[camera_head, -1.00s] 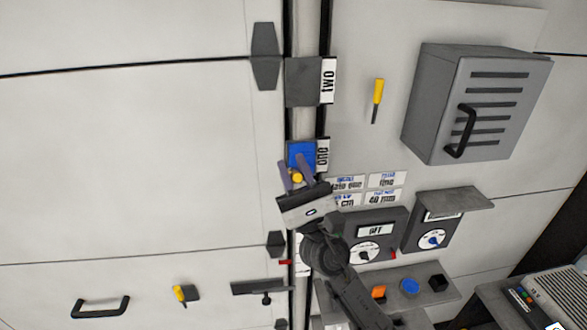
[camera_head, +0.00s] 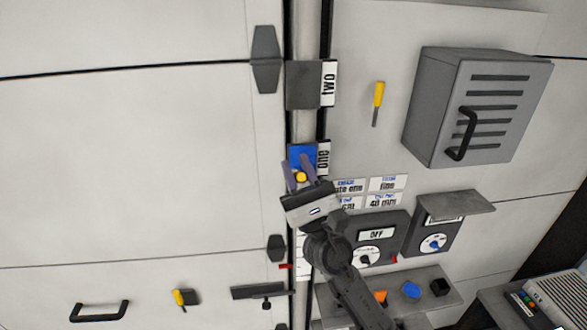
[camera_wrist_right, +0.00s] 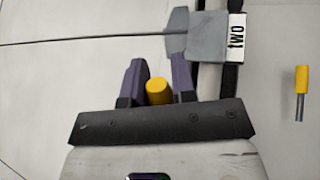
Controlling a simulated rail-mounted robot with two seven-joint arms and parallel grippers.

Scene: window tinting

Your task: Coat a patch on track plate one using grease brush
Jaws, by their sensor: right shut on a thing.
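Track plate one (camera_head: 294,149) is on the vertical track beside the label "one" (camera_head: 323,156). A blue square area (camera_head: 304,153) covers most of its visible face. My right gripper (camera_head: 299,168) is in front of the plate's lower part, shut on a yellow-handled tool (camera_head: 301,177), which I take to be the grease brush. The handle end also shows between the fingers (camera_wrist_right: 157,92) in the right wrist view. The brush's bristles are hidden, so I cannot tell whether they touch the plate. My left gripper is not in view.
Grey plate two (camera_head: 303,87) is above on the track. A yellow-handled tool (camera_head: 378,95) is on the right panel, near a slatted box (camera_head: 468,110). Below are dial boxes (camera_head: 448,222) and a small shelf (camera_head: 420,304) with several coloured blocks.

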